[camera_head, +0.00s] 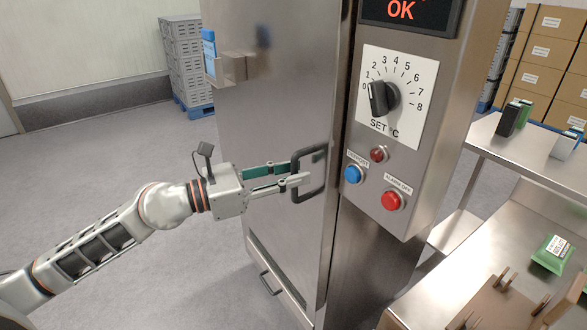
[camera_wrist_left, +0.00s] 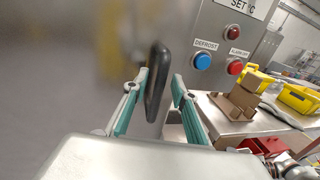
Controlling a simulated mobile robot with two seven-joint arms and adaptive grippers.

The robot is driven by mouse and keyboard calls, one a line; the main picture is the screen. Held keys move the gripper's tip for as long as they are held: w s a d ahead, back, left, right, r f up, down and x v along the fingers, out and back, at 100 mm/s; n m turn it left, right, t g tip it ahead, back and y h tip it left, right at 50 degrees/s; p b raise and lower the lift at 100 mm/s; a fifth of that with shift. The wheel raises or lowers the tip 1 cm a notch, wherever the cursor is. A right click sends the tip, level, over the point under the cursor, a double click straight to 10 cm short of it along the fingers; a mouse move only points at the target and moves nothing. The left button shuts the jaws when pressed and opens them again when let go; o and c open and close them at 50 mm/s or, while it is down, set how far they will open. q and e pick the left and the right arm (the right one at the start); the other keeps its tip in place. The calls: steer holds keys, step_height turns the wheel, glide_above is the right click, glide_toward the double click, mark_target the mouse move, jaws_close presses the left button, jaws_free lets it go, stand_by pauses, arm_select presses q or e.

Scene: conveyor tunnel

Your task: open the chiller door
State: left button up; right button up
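The chiller door (camera_head: 275,120) is a tall steel panel that looks closed against its frame. Its dark upright loop handle (camera_head: 296,190) is near the door's right edge. My left gripper (camera_head: 309,168) reaches it from the left, with its fingers spread at the handle bar. In the left wrist view the handle (camera_wrist_left: 156,85) stands between the two fingertips, with a narrow gap on at least the right side. The left gripper (camera_wrist_left: 160,75) looks open around the bar, not clamped on it. My right gripper is not seen in the head view.
Right of the door is a control panel with a dial (camera_head: 383,97), a blue button (camera_head: 353,174) and a red button (camera_head: 392,200). A steel table (camera_head: 450,285) stands at the right. Grey crates (camera_head: 186,62) stand behind. The floor left of the door is clear.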

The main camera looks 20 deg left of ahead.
arm_select(q)
steer(key=shift+w+d, duration=0.25)
jaws_close()
